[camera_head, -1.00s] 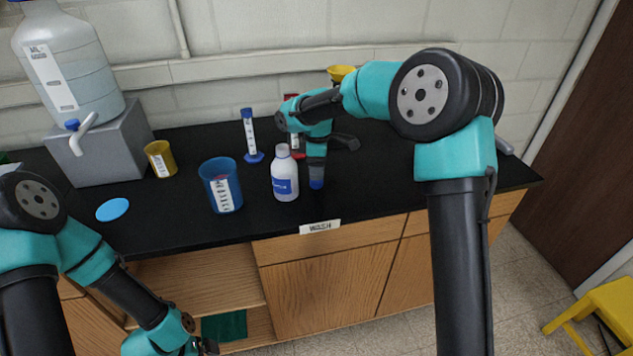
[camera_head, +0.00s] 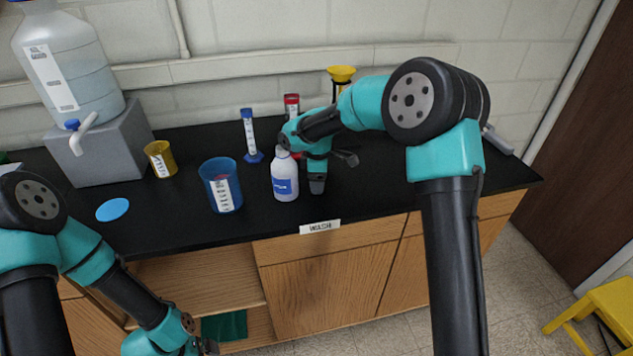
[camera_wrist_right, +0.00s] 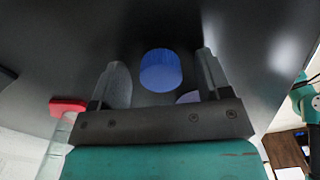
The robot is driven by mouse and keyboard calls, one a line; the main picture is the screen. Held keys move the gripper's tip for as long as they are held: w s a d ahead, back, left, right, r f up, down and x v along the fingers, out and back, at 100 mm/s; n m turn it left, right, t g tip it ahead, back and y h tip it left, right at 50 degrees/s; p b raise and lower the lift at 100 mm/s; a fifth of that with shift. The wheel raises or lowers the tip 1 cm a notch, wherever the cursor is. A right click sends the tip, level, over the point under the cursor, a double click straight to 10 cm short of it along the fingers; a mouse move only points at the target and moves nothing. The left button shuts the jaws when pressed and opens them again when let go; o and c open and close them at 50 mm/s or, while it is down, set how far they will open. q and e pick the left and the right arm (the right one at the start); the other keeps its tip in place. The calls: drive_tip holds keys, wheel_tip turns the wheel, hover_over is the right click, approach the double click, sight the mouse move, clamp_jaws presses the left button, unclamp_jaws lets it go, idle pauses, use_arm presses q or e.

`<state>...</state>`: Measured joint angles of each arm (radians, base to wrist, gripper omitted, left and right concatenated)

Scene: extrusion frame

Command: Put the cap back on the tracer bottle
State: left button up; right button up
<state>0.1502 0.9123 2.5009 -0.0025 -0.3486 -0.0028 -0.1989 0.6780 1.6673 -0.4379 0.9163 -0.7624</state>
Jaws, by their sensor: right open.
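The tracer bottle (camera_head: 285,178) is white with a blue label and stands upright on the black bench, with no blue cap on its neck. The blue cap (camera_wrist_right: 160,70) shows in the right wrist view, between the spread fingers and apart from both. My right gripper (camera_head: 317,186) points down just right of the bottle and hides the cap in the head view. It is open and also shows in the right wrist view (camera_wrist_right: 160,82). My left gripper (camera_head: 207,346) is low at the bottom edge, and its jaws are not clear.
A blue beaker (camera_head: 221,186) stands left of the bottle. Blue-topped (camera_head: 249,138) and red-topped (camera_head: 292,106) cylinders stand behind. A yellow cup (camera_head: 160,159), a blue disc (camera_head: 112,209) and a large carboy (camera_head: 68,70) are farther left.

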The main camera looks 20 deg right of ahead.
drive_tip(key=c, duration=1.1)
drive_tip(key=shift+o, duration=0.2)
drive_tip(key=shift+r, duration=1.75)
drive_tip(key=s+a, duration=0.2)
drive_tip(key=s, duration=0.5)
drive_tip(key=s+a+r, duration=0.1)
drive_tip(key=s+a, duration=0.1)
drive_tip(key=s, duration=0.6)
drive_tip(key=shift+s+a+r, duration=0.2)
drive_tip(key=shift+a+r, duration=0.05)
